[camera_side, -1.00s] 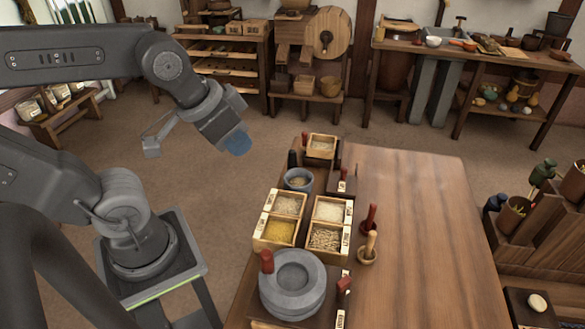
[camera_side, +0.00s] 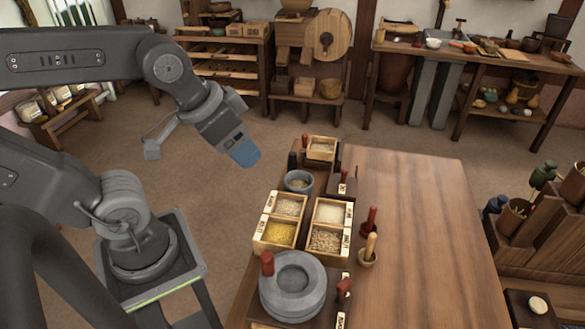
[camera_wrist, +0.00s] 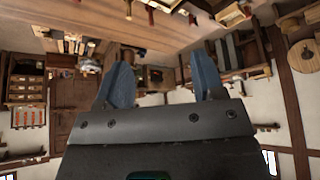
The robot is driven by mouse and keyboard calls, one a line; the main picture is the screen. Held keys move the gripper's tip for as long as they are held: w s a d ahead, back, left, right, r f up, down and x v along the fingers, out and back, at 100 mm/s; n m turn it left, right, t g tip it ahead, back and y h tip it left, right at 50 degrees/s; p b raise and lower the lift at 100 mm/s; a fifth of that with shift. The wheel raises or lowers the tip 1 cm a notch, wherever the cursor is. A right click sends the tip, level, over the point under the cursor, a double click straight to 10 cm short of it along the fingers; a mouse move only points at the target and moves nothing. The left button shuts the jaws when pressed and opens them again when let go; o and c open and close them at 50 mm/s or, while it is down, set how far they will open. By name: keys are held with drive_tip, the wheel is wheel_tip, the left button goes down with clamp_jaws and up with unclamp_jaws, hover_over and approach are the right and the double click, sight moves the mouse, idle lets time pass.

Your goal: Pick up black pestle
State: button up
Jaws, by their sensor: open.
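A small dark upright piece (camera_side: 292,160), which looks like the black pestle, stands at the far left corner of the wooden table, beside a grain box. It is small here, and I cannot pick it out in the wrist view. My gripper (camera_side: 244,153), with blue fingers, hangs in the air left of the table, apart from everything. In the wrist view my gripper (camera_wrist: 162,62) is open, with nothing between its two fingers.
Wooden boxes of grain (camera_side: 275,233), a blue-grey bowl (camera_side: 299,181), a stone quern (camera_side: 292,286), and a red pestle (camera_side: 370,218) and a tan pestle (camera_side: 370,245) crowd the table's left side. The right side of the table (camera_side: 430,230) is clear.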

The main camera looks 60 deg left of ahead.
drive_tip(key=w+a+n+g, duration=0.2)
drive_tip(key=w+a+n, duration=0.3)
drive_tip(key=w, duration=0.5)
drive_tip(key=n+g, duration=0.4)
drive_tip(key=n, duration=0.9)
hover_over(293, 153)
wheel_tip(293, 153, down, 17)
wheel_tip(293, 153, down, 8)
drive_tip(key=shift+d+r, duration=0.15)
drive_tip(key=shift+r, duration=0.1)
drive_tip(key=shift+s+f, duration=0.1)
drive_tip(key=shift+f, duration=3)
drive_tip(key=shift+c, duration=0.4)
drive_tip(key=c, duration=0.9)
